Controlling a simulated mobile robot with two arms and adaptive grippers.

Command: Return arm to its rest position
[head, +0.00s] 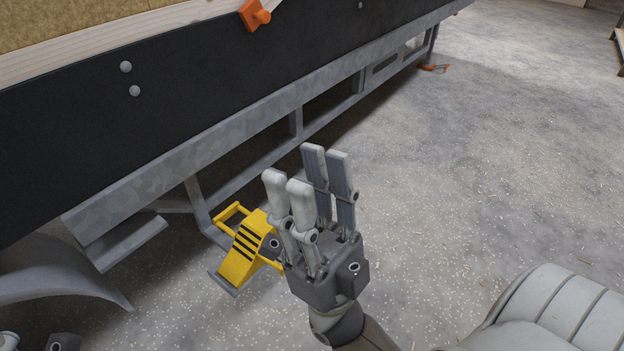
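My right gripper (308,172) stands in the middle of the head view with its fingers pointing up. Its finger pairs are apart, with an empty gap between them, and it holds nothing. It is above the floor beside the trailer frame, and its base overlaps the right edge of a yellow wheel chock in the picture. At the bottom left corner a small dark block (62,343) with a round bolt shows, which looks like part of my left gripper. Its fingers are mostly cut off by the frame edge.
The trailer's grey metal frame (240,138) and black side panel (190,75) run diagonally across the upper left. The yellow chock (246,246) with black stripes sits by the frame. An orange latch (255,14) is on the panel's top edge. The speckled floor (480,160) at right is clear.

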